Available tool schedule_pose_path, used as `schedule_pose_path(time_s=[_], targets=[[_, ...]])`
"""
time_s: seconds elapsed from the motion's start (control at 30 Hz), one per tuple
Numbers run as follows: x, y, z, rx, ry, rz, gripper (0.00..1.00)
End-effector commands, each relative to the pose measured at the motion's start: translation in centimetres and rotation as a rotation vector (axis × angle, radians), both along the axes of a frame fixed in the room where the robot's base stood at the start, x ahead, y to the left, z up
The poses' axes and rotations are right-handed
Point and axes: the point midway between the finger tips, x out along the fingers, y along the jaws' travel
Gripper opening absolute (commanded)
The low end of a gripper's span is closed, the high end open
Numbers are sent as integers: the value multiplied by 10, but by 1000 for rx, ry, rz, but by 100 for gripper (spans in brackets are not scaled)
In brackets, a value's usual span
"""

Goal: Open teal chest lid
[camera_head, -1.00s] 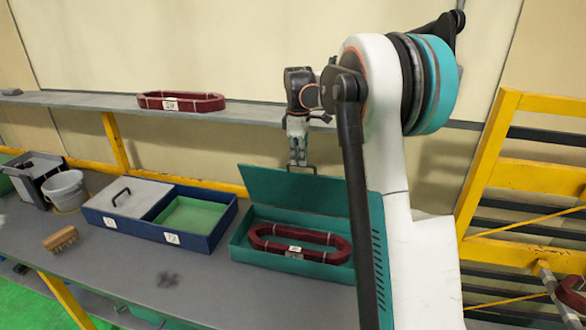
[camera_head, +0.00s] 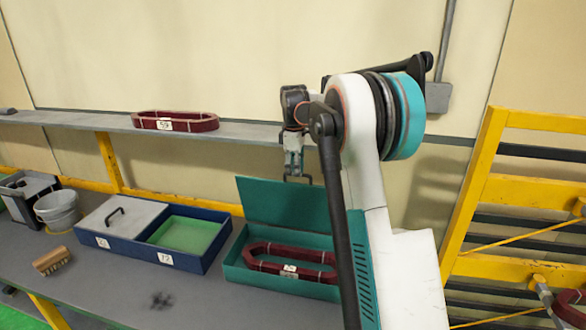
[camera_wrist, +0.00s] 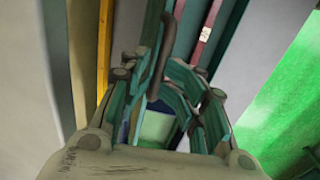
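The teal chest (camera_head: 240,272) stands on the bench. Its lid (camera_head: 282,203) is raised at the back, standing roughly upright. A dark handle (camera_head: 298,179) shows at the lid's top edge. My gripper (camera_head: 294,172) is at this handle, above the lid. In the wrist view, the dark handle (camera_wrist: 155,62) runs between the two fingers of my gripper (camera_wrist: 160,80), which look closed around it; the exact contact is partly hidden. A dark red coil (camera_head: 290,262) with a white label lies inside the chest. My arm covers the chest's right end.
A blue box (camera_head: 190,264) with a grey handled lid (camera_head: 120,220) and a green compartment (camera_head: 187,235) stands left of the chest. A shelf (camera_head: 70,119) behind bears another red coil (camera_head: 175,121).

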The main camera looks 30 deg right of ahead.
Motion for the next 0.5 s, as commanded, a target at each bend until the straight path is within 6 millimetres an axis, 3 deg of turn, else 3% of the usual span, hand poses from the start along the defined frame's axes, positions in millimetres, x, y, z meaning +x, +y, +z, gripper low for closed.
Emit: schedule_pose_path(time_s=[0.03, 0.5], targets=[[3, 0, -7, 0, -6, -1, 31], [1, 1, -1, 2, -3, -4, 31]])
